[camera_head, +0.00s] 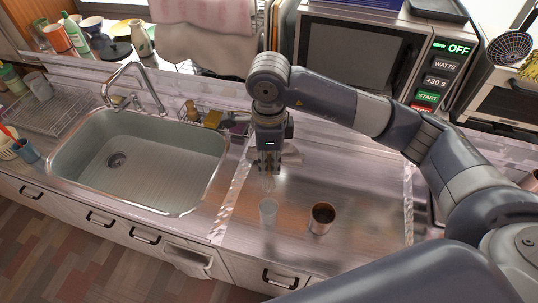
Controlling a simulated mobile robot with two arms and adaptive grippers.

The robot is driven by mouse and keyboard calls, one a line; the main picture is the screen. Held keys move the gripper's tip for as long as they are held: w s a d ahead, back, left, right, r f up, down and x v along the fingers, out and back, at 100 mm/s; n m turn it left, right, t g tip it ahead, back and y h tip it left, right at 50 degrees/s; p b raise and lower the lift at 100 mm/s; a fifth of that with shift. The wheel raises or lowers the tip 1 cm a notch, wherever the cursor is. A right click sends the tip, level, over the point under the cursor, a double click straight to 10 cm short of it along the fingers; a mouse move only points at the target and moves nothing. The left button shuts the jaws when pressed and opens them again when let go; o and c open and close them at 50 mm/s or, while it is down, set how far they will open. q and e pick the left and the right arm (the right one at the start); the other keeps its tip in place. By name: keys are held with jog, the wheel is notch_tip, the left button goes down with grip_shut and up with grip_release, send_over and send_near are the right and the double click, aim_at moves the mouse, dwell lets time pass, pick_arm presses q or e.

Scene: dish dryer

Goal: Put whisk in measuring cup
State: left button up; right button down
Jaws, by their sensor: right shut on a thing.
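My right gripper (268,168) points down above the steel counter, behind the clear cup. It is shut on a small, pale, thin thing, likely the whisk (267,183), which hangs below the fingertips. Its shape is too small and faint to make out fully. The clear, whitish cup (268,211), which looks like the measuring cup, stands upright on the counter, just nearer the front edge than the gripper. My left gripper is not in view.
A copper-coloured cup (321,218) stands to the right of the clear cup. The sink (150,160) with its faucet (135,85) lies to the left. A microwave (370,60) stands behind my right arm. The counter right of the copper cup is clear.

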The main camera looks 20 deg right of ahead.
jog(key=shift+a+f+b, duration=0.1)
jog(key=shift+f+b, duration=0.2)
jog(key=shift+f, duration=0.25)
notch_tip(320, 180, down, 15)
jog(key=b, duration=0.7)
jog(key=shift+r, duration=0.15)
jog(key=c, duration=1.6)
grip_release()
jog(key=shift+b, duration=0.35)
